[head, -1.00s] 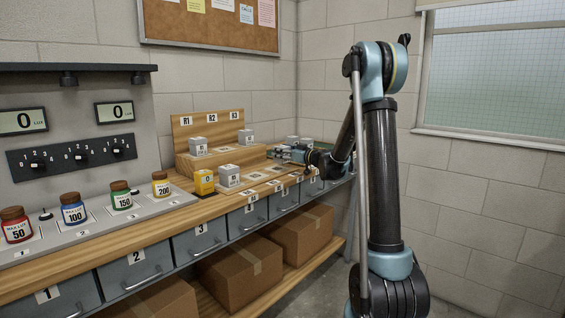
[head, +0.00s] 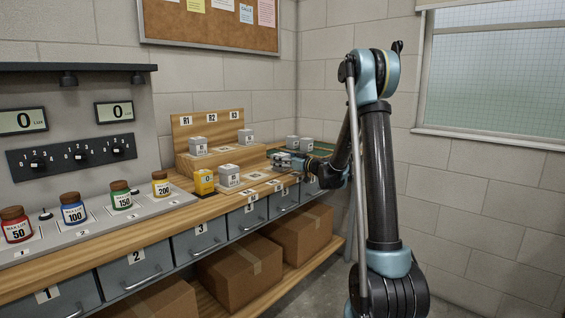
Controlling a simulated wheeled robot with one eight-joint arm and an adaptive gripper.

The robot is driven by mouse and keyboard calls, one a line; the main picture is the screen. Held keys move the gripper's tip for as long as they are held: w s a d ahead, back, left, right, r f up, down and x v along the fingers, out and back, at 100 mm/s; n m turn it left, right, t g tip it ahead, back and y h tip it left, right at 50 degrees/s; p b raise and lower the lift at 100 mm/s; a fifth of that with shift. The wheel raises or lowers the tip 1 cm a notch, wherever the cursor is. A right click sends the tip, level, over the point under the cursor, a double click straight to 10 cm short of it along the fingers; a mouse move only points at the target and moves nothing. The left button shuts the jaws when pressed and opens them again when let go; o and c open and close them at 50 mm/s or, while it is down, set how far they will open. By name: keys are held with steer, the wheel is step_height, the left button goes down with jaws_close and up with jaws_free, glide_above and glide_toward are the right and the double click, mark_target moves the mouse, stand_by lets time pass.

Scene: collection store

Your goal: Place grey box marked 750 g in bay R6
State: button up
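My gripper (head: 275,159) is low over the right part of the wooden bench, just right of the stepped rack (head: 212,129) with labels R1, R2 and R3. The fingers are too small to tell open from shut or whether they hold anything. Grey boxes stand on the rack's step at left (head: 197,146) and right (head: 245,136). Another grey box or stack (head: 229,175) stands on the front row, left of my gripper. Two more grey boxes (head: 292,141) (head: 306,143) stand behind my gripper. Their weight marks and the R6 label are too small to read surely.
Several coloured jars, such as the yellow 200 jar (head: 160,185), line the panel at left. Drawers (head: 197,242) and cardboard boxes (head: 241,272) are below the bench.

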steer(key=shift+d, duration=0.1)
steer(key=v, duration=1.2)
steer(key=s+d+f+m+g+h, duration=0.1)
steer(key=s+f+m+g+h, duration=0.15)
steer(key=s, duration=0.95)
steer(key=s+d+f+m+g+h, duration=0.1)
steer(key=s+d+f+g+h, duration=0.2)
steer(key=s, duration=0.8)
steer(key=s+d+f+m+g+h, duration=0.1)
steer(key=s+d+f+m+h, duration=0.1)
steer(key=s, duration=0.5)
steer(key=s+d+f+m+g+h, duration=0.1)
steer(key=s+d+f+m+h, duration=0.1)
steer(key=s+d+f+h, duration=0.2)
steer(key=s+d+f+m+g+h, duration=0.1)
steer(key=s+d+f+m+h, duration=0.2)
steer(key=s+d, duration=0.5)
steer(key=s+f, duration=0.1)
steer(key=s, duration=0.2)
steer(key=shift+s, duration=0.3)
steer(key=shift+f, duration=0.1)
